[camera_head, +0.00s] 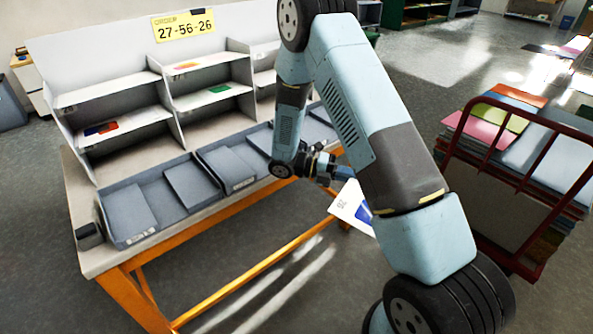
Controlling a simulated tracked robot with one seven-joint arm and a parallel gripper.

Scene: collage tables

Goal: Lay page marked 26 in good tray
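The page marked 26 (352,207) is a white sheet with a blue patch. It hangs tilted in the air off the table's front edge, its number turned in the picture. My gripper (344,174) is at its upper edge and appears shut on it; my arm hides part of the view. Grey trays lie along the table front: a left tray (131,239) with a small label, a middle tray (241,184), and another (318,124) partly behind my arm. The labels are too small to read, so I cannot tell which is the good tray.
A white shelf rack (160,92) stands behind the trays, with coloured pages in some slots. A yellow sign (183,25) above reads 27-56-26. A red-framed cart (494,180) stacked with sheets stands at right. Open floor lies before the orange-legged table (185,233).

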